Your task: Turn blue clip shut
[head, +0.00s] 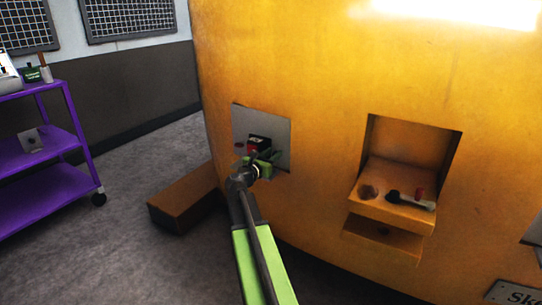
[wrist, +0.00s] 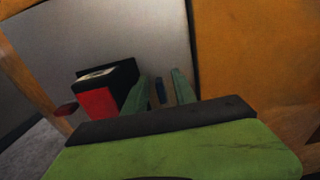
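My gripper (head: 262,160) is at the plate in the head view, where the clip cannot be made out.
A black and red block (wrist: 108,92) sits on the plate close left of my fingers, with a small red knob (wrist: 67,109) farther left. The yellow casting (head: 330,100) has a recess with a ledge (head: 372,207) at right. A brown block (head: 180,200) and purple cart (head: 75,135) stand left.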

